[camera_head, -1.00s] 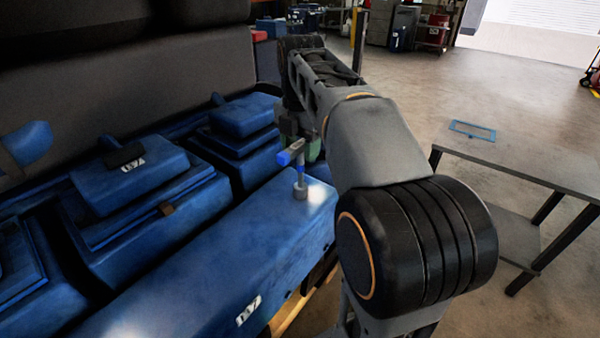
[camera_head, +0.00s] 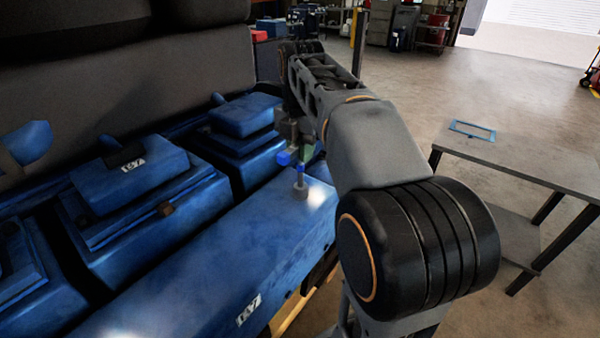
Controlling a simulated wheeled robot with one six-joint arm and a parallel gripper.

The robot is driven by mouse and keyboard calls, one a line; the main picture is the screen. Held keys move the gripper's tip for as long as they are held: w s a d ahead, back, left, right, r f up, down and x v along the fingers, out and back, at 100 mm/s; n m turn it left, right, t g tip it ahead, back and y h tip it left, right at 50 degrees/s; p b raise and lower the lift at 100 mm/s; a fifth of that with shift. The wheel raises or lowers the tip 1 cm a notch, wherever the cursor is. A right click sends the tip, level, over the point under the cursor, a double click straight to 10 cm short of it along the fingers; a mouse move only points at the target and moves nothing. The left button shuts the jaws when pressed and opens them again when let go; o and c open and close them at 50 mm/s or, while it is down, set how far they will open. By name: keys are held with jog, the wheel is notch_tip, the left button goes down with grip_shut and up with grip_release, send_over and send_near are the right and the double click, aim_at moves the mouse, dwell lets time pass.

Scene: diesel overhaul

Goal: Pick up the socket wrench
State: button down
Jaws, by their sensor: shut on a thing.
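The socket wrench (camera_head: 299,182) stands upright on the top of the long blue engine cover (camera_head: 230,250), near its far right end. It has a blue handle (camera_head: 284,158) at the top, a thin shaft and a grey socket at the bottom. My gripper (camera_head: 291,150) is shut on the socket wrench near its top, by the blue handle. The fingertips are small and partly hidden by my arm. I cannot tell whether the socket touches the cover.
Blue valve covers (camera_head: 130,170) with raised blocks stand left of the long cover. A grey table (camera_head: 530,165) with a blue frame (camera_head: 472,130) stands at the right. The floor beyond is open.

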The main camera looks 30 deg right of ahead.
jog(key=shift+r, duration=0.1)
dwell(0.3)
jog(key=shift+r, duration=0.55)
jog(key=s+a+r+p, duration=0.1)
jog(key=s+a+r, duration=0.1)
jog(key=s+r, duration=0.4)
jog(key=s+a+r, duration=0.2)
jog(key=s+r, duration=0.3)
jog(key=s, duration=0.2)
jog(key=shift+a+r+p, duration=0.35)
jog(key=shift+r+p, duration=0.05)
jog(key=shift+s, duration=0.1)
jog(key=c, duration=1.6)
grip_release()
grip_shut()
